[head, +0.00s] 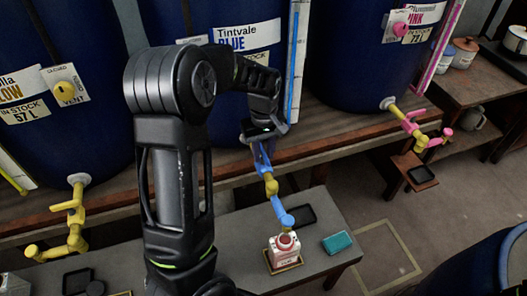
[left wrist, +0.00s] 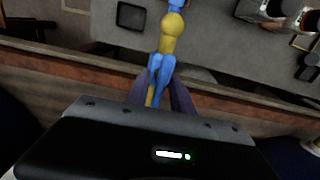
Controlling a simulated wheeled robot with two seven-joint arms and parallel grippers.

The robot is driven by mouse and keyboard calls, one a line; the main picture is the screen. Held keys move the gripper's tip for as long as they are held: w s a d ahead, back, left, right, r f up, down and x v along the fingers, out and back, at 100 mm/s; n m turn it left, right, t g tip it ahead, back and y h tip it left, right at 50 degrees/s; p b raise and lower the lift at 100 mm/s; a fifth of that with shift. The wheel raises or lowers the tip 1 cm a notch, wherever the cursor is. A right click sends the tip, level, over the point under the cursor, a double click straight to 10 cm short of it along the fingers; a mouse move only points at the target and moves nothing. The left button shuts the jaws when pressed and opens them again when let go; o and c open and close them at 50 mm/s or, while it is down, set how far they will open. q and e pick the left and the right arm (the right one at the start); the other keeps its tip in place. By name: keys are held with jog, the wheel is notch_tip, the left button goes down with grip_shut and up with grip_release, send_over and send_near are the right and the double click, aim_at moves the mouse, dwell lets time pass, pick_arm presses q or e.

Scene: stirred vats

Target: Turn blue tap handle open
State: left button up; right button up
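The blue tap handle (head: 262,157) sits on the yellow and blue tap of the blue vat (head: 245,40). My left gripper (head: 260,142) is at the handle, reaching down from above. In the left wrist view the handle (left wrist: 161,68) lies between the two dark fingers (left wrist: 161,92), which press close on both its sides. The gripper hides part of the handle and the tap behind it. The tap's blue spout (head: 286,220) hangs over a white jar with a red top (head: 285,248). My right gripper is not in view.
The jar stands on a grey bench (head: 325,215) near a black tray (head: 299,215) and a teal block (head: 337,242). A yellow tap (head: 70,212) is at left and a pink-handled tap (head: 412,122) at right. A wooden ledge (head: 330,130) runs below the vats.

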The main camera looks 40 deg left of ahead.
aim_at(264, 152)
pick_arm(q)
jog(key=shift+o, duration=0.4)
notch_tip(264, 152, up, 8)
jog(key=shift+f, duration=0.1)
dwell(0.7)
